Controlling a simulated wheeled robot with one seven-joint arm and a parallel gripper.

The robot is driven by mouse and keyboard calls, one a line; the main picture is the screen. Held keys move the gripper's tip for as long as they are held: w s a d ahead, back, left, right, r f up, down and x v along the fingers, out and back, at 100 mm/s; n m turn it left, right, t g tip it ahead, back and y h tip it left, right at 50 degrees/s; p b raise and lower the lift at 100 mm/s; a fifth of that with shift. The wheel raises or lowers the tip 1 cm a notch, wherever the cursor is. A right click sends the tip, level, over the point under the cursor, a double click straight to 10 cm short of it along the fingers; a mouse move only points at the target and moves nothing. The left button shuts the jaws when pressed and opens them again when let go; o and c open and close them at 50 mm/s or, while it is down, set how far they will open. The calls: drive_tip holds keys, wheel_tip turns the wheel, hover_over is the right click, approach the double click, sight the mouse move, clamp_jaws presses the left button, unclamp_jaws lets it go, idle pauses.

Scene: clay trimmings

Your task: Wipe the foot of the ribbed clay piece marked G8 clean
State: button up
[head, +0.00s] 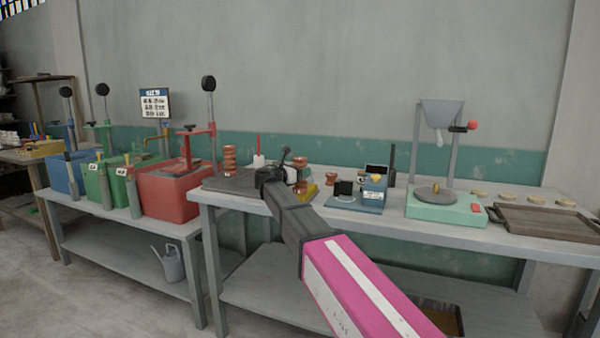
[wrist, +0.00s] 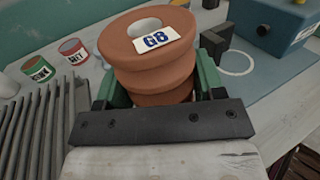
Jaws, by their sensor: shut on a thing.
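The ribbed clay piece marked G8 (wrist: 150,75) is reddish brown, with stacked rings, a hole in its top and a white label with blue letters. My gripper (wrist: 155,90) has its green fingers on both sides of the piece and is shut on it. The gripper's dark crossbar hides the foot in the wrist view. In the head view my gripper (head: 285,172) is over the bench, with reddish-brown clay (head: 300,161) beside it above a yellow pad (head: 308,191). I cannot tell whether the foot touches the pad.
Another ribbed clay piece (head: 230,160) stands on a dark slab (head: 218,184) at left. Two small cans (wrist: 73,48) (wrist: 36,68) are left of the gripper in the wrist view. A blue device (head: 373,193), a mint-green machine (head: 443,208) and a brown tray (head: 545,222) stand to the right.

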drive_tip(key=shift+w, duration=0.1)
drive_tip(key=shift+w+d, duration=0.45)
drive_tip(key=shift+w, duration=0.8)
drive_tip(key=shift+w+d, duration=0.45)
drive_tip(key=shift+w, duration=0.75)
drive_tip(key=shift+w+d, duration=0.45)
drive_tip(key=shift+w, duration=0.8)
drive_tip(key=shift+s+a+f, duration=0.1)
drive_tip(key=shift+s+a, duration=0.35)
drive_tip(key=shift+s, duration=0.85)
drive_tip(key=shift+s+a+r, duration=0.1)
drive_tip(key=shift+s+a, duration=0.35)
drive_tip(key=shift+s, duration=0.8)
drive_tip(key=shift+s+a+f, duration=0.1)
drive_tip(key=shift+s+a, duration=0.35)
drive_tip(key=shift+s, duration=0.85)
drive_tip(key=shift+w+d, duration=0.45)
drive_tip(key=shift+w, duration=0.85)
drive_tip(key=shift+w+d, duration=0.45)
drive_tip(key=shift+w, duration=0.8)
drive_tip(key=shift+w+d, duration=0.45)
drive_tip(key=shift+w, duration=0.85)
drive_tip(key=shift+s+a, duration=0.45)
drive_tip(key=shift+s, duration=0.8)
drive_tip(key=shift+s+a, duration=0.45)
drive_tip(key=shift+s, duration=0.85)
drive_tip(key=shift+s+a, duration=0.45)
drive_tip(key=shift+s, duration=0.8)
